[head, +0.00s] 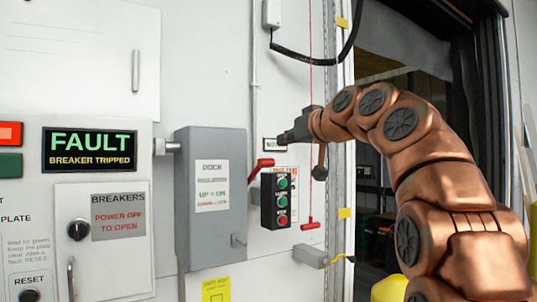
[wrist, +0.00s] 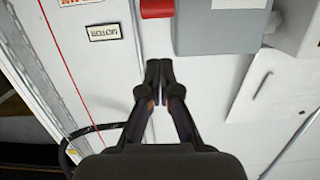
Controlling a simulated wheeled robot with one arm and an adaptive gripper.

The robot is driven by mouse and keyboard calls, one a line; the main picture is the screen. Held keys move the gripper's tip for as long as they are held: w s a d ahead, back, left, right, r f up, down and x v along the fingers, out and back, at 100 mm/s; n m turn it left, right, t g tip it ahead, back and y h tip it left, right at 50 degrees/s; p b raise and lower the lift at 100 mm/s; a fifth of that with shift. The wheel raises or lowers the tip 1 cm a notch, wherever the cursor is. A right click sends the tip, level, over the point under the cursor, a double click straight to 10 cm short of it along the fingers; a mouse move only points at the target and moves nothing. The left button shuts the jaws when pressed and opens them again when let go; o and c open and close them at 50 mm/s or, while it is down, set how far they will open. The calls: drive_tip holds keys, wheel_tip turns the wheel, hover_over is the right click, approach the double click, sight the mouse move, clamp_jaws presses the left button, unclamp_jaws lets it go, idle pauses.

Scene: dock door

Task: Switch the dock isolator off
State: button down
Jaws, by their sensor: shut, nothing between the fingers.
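The dock isolator is a grey box (head: 230,225) on the white wall in the middle of the head view. Its label reads DOCK, with UP as ON and a red line below. Its red handle (head: 262,166) sticks out at the right side and slants up to the right. My gripper (head: 283,138) is shut and empty, above and right of the handle, apart from it. In the wrist view my gripper (wrist: 163,72) points at bare wall. The red handle (wrist: 157,8) and the grey box (wrist: 220,28) show at the top edge, the handle partly cut off.
A black push-button station (head: 267,205) sits right of the handle. A red pull cord (head: 310,90) hangs beside my gripper. At left are a lit FAULT BREAKER TRIPPED display (head: 89,150) and a breaker door (head: 120,265). A dark door opening (head: 390,60) lies at right.

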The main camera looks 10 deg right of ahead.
drive_tip(key=shift+d+r, duration=0.1)
drive_tip(key=shift+r, duration=0.75)
drive_tip(key=p, duration=0.5)
hover_over(269, 160)
drive_tip(key=w, duration=0.1)
drive_tip(key=shift+w+a+f, duration=0.15)
drive_tip(key=shift+a+f, duration=0.05)
drive_tip(key=shift+f, duration=0.15)
drive_tip(key=shift+w+a+f+b, duration=0.1)
drive_tip(key=shift+w+f+b, duration=0.05)
drive_tip(key=shift+f+b, duration=0.15)
drive_tip(key=shift+s+d+f+b, duration=0.1)
drive_tip(key=shift+s+f+b, duration=0.15)
drive_tip(key=shift+s+f, duration=0.4)
drive_tip(key=shift+s+d+f+b, duration=0.1)
drive_tip(key=shift+s+f+b, duration=0.15)
drive_tip(key=shift+f, duration=0.65)
drive_tip(key=shift+f, duration=0.15)
drive_tip(key=shift+f+t+b, duration=0.15)
drive_tip(key=shift+t+b, duration=0.15)
drive_tip(key=shift+b, duration=0.05)
